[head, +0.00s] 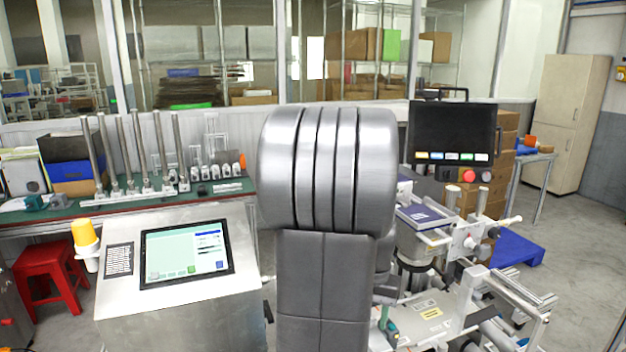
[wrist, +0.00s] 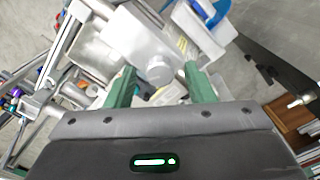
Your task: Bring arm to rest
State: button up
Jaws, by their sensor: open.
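My gripper (wrist: 161,88) shows in the wrist view with its two green fingers apart and nothing between them. Behind the fingers, farther off, is a grey metal machine part with a round knob (wrist: 159,72). My grey arm rises through the middle of the head view, and its large rounded joint stands upright in front of the bench. No film reel can be clearly made out in either view.
A steel cabinet with a touchscreen (head: 187,252) stands at the left, beside a red stool (head: 48,275). A machine with a black monitor (head: 452,132) stands close on the right. A green-topped bench (head: 120,207) runs behind. Open floor (head: 585,250) lies at the far right.

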jog(key=shift+r, duration=0.15)
notch_tip(320, 180, up, 13)
notch_tip(320, 180, down, 14)
jog(key=shift+r, duration=0.25)
jog(key=shift+w+r+n, duration=0.1)
jog(key=shift+n, duration=0.4)
jog(key=n, duration=0.3)
jog(key=shift+n, duration=0.4)
jog(key=n, duration=1.1)
jog(key=shift+n, duration=2.3)
jog(key=shift+a, duration=0.1)
